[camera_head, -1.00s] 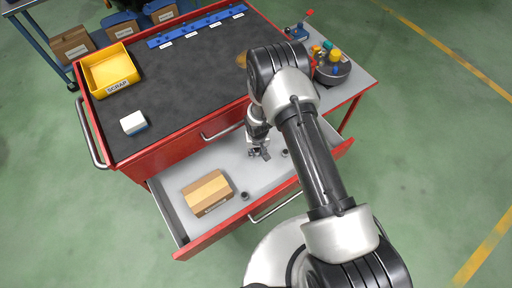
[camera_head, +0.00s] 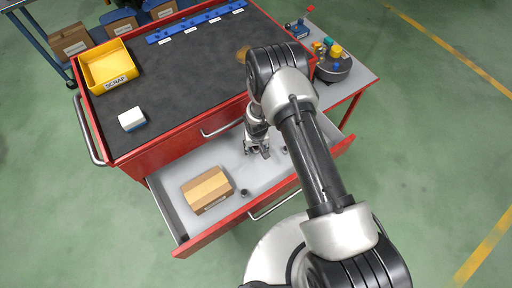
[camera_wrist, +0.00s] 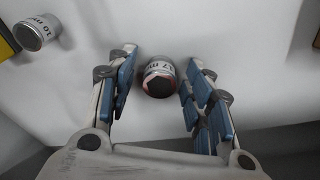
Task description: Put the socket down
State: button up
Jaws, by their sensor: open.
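My gripper (camera_head: 258,152) is low in the open drawer (camera_head: 190,222), with its fingers pointing down. In the wrist view my gripper (camera_wrist: 160,63) is open, with a blue-padded finger on each side of a grey socket marked 17 mm (camera_wrist: 159,78). There are visible gaps between that socket and both fingers, and it appears to rest on the pale drawer floor. In the head view I cannot make this socket out between the fingers. A second socket, marked 10 mm (camera_wrist: 36,32), lies at the upper left of the wrist view.
In the drawer, small dark cylinders stand near the front (camera_head: 244,192) and right of my gripper (camera_head: 285,150). A wood-coloured box (camera_head: 207,190) is at the left. On the worktop above are a yellow SCRAP bin (camera_head: 107,66), a white-and-blue block (camera_head: 132,119) and a blue rail (camera_head: 197,22).

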aim_at(257, 152)
notch_tip(257, 152, up, 12)
jog(key=s+p, duration=0.1)
jog(key=p, duration=0.2)
jog(key=shift+s+p, duration=0.2)
jog(key=shift+p, duration=0.2)
jog(key=shift+s+d, duration=0.1)
dwell(0.3)
